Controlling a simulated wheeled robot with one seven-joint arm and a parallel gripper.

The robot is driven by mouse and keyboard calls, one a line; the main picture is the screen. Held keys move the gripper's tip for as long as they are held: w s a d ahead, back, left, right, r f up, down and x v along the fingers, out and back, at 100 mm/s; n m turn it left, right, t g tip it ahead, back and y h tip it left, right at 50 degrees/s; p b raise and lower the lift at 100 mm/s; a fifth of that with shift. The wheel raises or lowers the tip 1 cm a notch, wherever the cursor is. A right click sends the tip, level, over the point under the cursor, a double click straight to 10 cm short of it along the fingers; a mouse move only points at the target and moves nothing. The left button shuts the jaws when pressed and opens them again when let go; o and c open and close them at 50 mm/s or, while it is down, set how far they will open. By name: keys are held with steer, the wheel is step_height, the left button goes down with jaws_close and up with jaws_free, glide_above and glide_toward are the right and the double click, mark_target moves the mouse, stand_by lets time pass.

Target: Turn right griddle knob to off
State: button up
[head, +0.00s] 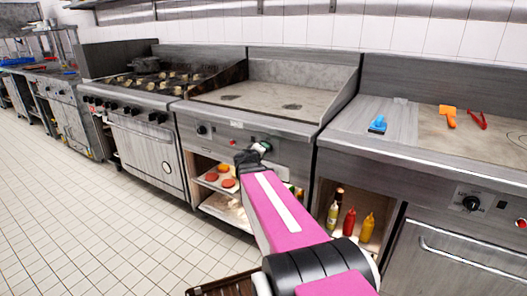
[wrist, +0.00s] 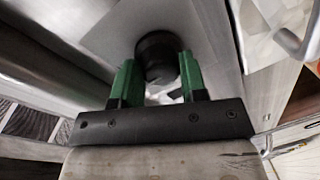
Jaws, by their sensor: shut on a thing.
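The griddle (head: 272,97) stands in the middle of the head view, with a steel front panel below its flat plate. My gripper (head: 260,149) is at the right part of that panel and hides most of the right griddle knob. In the wrist view the round black knob (wrist: 157,50) sits between the two green fingers of my gripper (wrist: 158,76), which is shut on it. The knob's pointer and markings cannot be made out. The left griddle knob (head: 202,130) is dark and free on the same panel.
A shelf below the griddle holds trays with red patties (head: 228,183). Sauce bottles (head: 349,222) stand in the cubby to the right. A stove (head: 140,95) is on the left. The counter at right holds a blue scraper (head: 377,125), an orange tool (head: 448,115) and red tongs (head: 477,117).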

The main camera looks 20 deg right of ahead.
steer(key=shift+f+m, duration=0.1)
steer(key=shift+m, duration=0.3)
steer(key=o, duration=0.9)
steer(key=v, duration=1.1)
